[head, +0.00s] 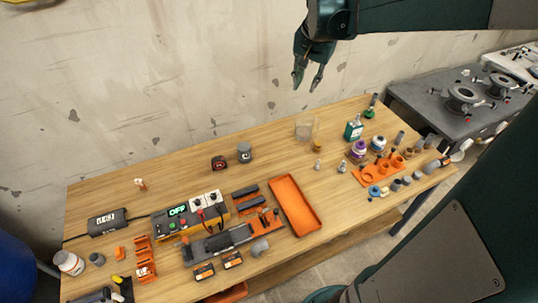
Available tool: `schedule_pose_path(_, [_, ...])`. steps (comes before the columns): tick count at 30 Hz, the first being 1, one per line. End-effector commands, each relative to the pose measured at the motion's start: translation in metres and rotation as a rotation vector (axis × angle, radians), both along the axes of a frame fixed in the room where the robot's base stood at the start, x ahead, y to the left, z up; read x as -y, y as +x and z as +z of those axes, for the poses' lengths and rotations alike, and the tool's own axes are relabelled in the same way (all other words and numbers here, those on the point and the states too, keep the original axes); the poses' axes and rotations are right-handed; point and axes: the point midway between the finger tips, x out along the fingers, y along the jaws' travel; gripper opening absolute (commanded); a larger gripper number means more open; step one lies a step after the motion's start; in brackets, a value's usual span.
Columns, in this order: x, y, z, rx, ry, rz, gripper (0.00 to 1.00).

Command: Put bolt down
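My gripper (306,86) hangs high above the back of the wooden workbench (150,205), in front of the concrete wall. Its two fingers point down and stand apart, with bare wall visible between the tips. I see no bolt between them. Two small silver-grey pieces, one at the middle right of the bench (317,165) and one beside it to the right (341,167), may be bolts or fittings, but they are too small to tell. No bolt can be made out with certainty.
An empty orange tray (296,205) lies mid-bench. An orange holder (383,171) with several fittings stands at right, near a green bottle (353,129). A control box (178,213) is at left. A grey table (430,98) with flanges stands at right. The bench's back left is mostly clear.

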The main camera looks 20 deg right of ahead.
Motion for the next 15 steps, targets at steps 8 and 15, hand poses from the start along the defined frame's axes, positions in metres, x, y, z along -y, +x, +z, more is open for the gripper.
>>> schedule_pose_path(8, [-0.057, -0.038, 0.011, 0.041, -0.047, 0.154, 0.25])
schedule_pose_path(15, [-0.100, -0.072, 0.015, 0.077, -0.090, 0.284, 0.25])
